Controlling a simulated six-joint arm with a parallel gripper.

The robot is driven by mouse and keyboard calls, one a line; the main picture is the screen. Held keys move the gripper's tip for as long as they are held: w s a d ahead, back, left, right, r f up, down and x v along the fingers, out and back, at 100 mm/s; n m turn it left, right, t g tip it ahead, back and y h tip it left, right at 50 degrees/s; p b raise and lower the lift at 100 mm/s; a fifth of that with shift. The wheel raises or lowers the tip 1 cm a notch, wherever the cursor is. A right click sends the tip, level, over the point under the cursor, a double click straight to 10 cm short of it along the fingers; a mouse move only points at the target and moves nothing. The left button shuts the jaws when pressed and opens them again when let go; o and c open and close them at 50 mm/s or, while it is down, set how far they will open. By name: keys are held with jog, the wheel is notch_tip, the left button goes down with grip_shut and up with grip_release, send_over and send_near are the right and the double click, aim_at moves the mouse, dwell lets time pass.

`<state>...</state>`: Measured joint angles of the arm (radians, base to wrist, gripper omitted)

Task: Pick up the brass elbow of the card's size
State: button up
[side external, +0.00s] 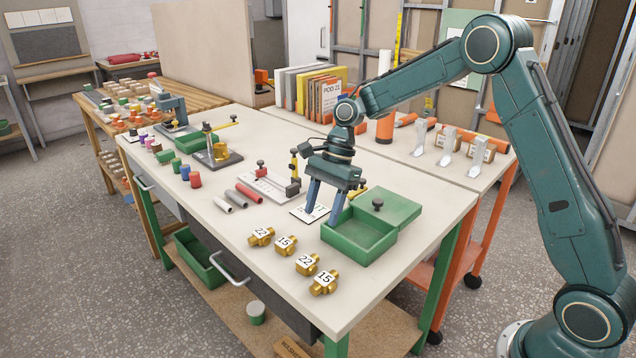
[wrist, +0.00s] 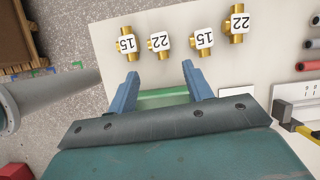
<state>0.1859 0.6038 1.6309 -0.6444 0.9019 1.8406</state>
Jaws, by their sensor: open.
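Several brass elbows with white number tags lie in a row near the front edge of the bench. In the side view, from the far end, they read 22 (side external: 261,236), 15 (side external: 285,244), 22 (side external: 307,264) and 15 (side external: 323,283). The wrist view shows them as 15 (wrist: 127,44), 22 (wrist: 160,43), 15 (wrist: 203,42) and 22 (wrist: 237,22). A white card (side external: 301,214) lies behind my gripper, partly covered; its size is not readable. My gripper (side external: 322,214) is open and empty, pointing down beside the green box, apart from the elbows.
The open green box (side external: 358,244) stands right of my gripper, its knobbed lid (side external: 385,205) behind it. Grey and red rods (side external: 236,197) and a measuring fixture (side external: 270,184) lie to the left. Bare bench top surrounds the elbows.

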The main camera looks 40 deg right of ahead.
send_over(309, 259)
jog(key=d, duration=0.2)
notch_tip(309, 259, down, 6)
jog(key=shift+w+d+f, duration=0.1)
jog(key=shift+w, duration=0.05)
jog(key=shift+x, duration=2.6)
jog(key=c, duration=0.8)
